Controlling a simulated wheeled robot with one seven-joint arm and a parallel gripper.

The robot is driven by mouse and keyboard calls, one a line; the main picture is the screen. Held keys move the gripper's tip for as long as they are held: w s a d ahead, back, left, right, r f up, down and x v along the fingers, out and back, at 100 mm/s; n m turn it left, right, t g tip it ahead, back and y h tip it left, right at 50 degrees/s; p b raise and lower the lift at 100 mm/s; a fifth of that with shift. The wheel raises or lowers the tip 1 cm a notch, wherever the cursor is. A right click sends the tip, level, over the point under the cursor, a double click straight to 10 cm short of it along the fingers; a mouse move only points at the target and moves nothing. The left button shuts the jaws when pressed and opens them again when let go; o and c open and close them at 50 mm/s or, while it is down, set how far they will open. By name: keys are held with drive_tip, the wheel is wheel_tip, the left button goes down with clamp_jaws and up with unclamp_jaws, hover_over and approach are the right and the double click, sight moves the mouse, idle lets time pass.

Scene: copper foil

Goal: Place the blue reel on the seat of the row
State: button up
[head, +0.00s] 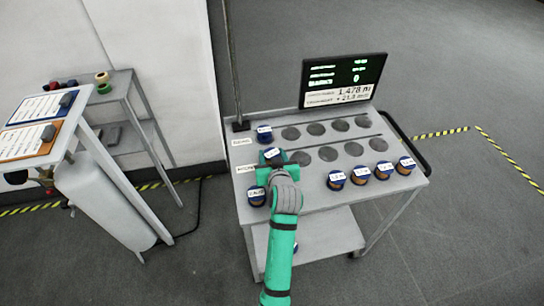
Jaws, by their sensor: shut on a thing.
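My gripper (275,160) is shut on a blue reel (271,152) with a white label. It is at the left end of the nearer row of round dark seats (328,154) on the grey cart. The seat under it is hidden, and I cannot tell whether the reel touches the cart top. Another blue reel (264,132) stands at the left end of the back row, whose other seats (316,129) are empty. The visible seats of the nearer row are empty too.
Several blue-and-copper reels (361,175) stand along the cart's front right, and one reel (256,196) stands at the front left. A screen (343,80) stands behind the seats, beside a tall pole (232,70). A side table (45,125) with clipboards is at left.

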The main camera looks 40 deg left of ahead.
drive_tip(key=shift+f, duration=0.35)
drive_tip(key=shift+f, duration=0.15)
drive_tip(key=o, duration=1.1)
drive_tip(key=shift+c, duration=0.2)
drive_tip(key=shift+r, duration=0.2)
drive_tip(key=v, duration=1.2)
drive_tip(key=shift+f, duration=0.15)
